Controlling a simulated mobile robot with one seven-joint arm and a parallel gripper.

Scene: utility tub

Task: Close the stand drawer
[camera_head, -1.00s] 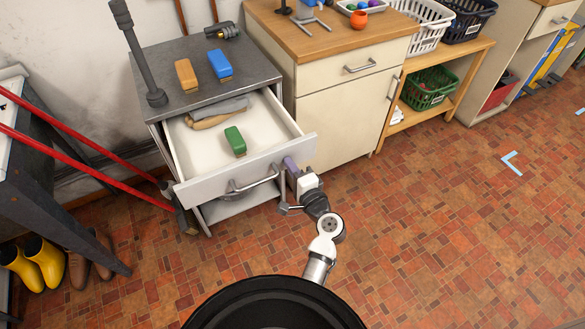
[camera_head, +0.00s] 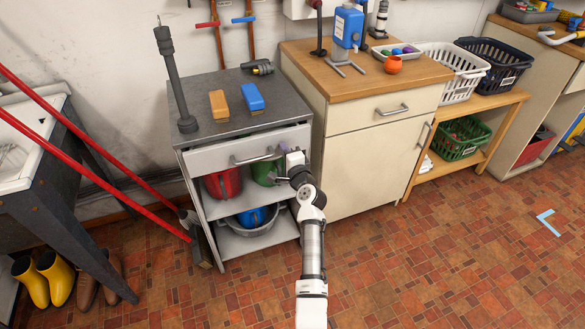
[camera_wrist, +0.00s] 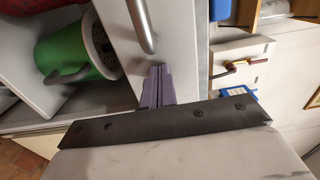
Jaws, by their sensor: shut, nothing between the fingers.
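The grey stand (camera_head: 210,88) is at the left. Its white drawer front (camera_head: 213,158) sits up under the stand top and looks flush with the frame; the inside is hidden. The grey bar handle (camera_head: 250,160) runs across the front. My gripper (camera_head: 284,150) is shut and empty at the right end of the drawer front. In the wrist view its purple fingers (camera_wrist: 157,85) are closed together against or very near the white drawer front (camera_wrist: 178,35), beside the handle (camera_wrist: 143,25); contact cannot be told for sure.
The shelves below hold a red container (camera_head: 222,183) and a metal basin (camera_head: 247,224). A cream cabinet (camera_head: 355,165) stands close on the right. Floor in front is clear.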

